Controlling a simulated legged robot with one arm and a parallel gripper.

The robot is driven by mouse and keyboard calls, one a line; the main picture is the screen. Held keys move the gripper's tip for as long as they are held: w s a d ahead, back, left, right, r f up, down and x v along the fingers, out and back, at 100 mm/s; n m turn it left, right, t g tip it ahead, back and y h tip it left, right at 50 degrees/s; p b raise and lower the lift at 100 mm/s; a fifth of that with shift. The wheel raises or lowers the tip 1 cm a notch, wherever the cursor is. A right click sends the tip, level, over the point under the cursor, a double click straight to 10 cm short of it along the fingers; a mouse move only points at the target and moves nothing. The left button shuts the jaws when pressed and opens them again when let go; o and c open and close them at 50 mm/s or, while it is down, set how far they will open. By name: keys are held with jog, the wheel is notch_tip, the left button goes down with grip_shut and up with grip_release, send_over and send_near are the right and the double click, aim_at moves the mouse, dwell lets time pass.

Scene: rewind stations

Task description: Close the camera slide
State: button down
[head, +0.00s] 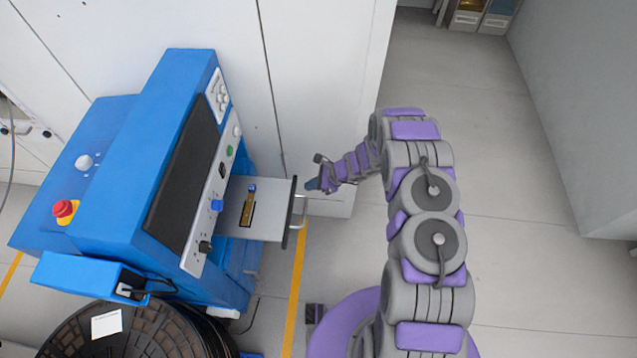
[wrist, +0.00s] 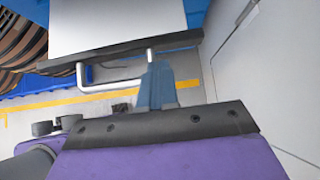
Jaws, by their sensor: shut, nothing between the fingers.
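The camera slide (head: 272,220) is a flat light-grey tray sticking out to the right from the blue machine (head: 178,150). It has a black front edge (head: 290,212) and a silver bar handle (head: 302,213). A small brass-coloured part lies on it. My gripper (head: 312,184) is shut and empty, just right of the slide's front edge near the handle's far end. In the wrist view the slide (wrist: 110,22) and its handle (wrist: 100,87) lie ahead of my blue fingertips (wrist: 157,78). The fingertips overlap the handle's right end there; I cannot tell whether they touch.
A large black spool (head: 140,335) stands below the machine. A red stop button (head: 64,208) is on the machine's left part. White cabinet panels (head: 325,80) stand behind. The grey floor (head: 500,200) to the right is clear, with a yellow line (head: 294,290) under the slide.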

jog(key=x, duration=0.4)
jog(key=shift+a+f+b, duration=0.15)
jog(key=shift+a+b, duration=0.1)
jog(key=shift+b, duration=0.1)
